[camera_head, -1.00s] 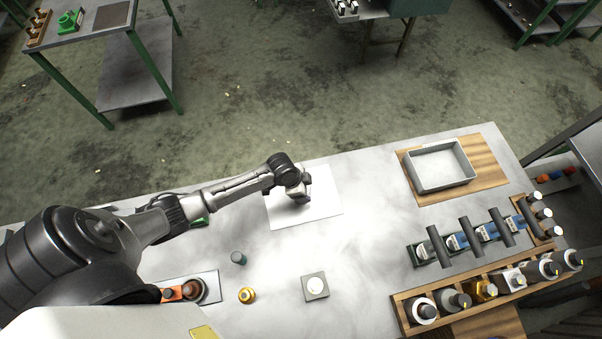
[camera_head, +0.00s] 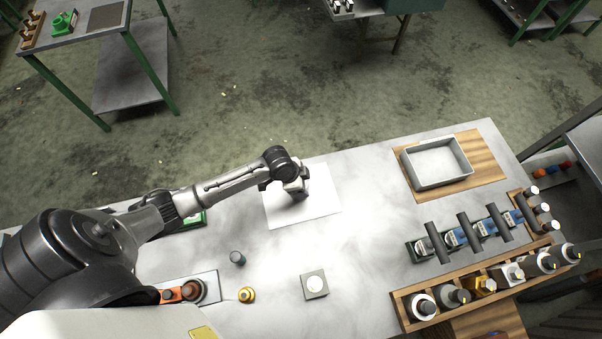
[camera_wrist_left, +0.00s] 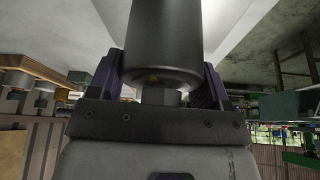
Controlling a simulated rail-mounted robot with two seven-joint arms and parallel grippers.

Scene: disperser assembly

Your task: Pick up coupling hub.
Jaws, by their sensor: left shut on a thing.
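A dark grey cylindrical part, seemingly the coupling hub (camera_wrist_left: 165,42), fills the upper middle of the left wrist view, with a smaller, lighter stub at its near end. My left gripper (camera_wrist_left: 163,85) has a dark finger on each side of it and is shut on it. In the head view my left gripper (camera_head: 298,190) is over the white sheet (camera_head: 315,205) on the bench. The held part is mostly hidden there by my wrist. I cannot tell its exact height above the sheet. My right gripper is not in view.
A grey tray (camera_head: 407,168) on a wooden board stands at the back right. A wooden rack (camera_head: 405,318) of several parts is at the front right. A dark small cylinder (camera_head: 237,258), a gold part (camera_head: 246,295) and a grey square block (camera_head: 309,293) stand in front.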

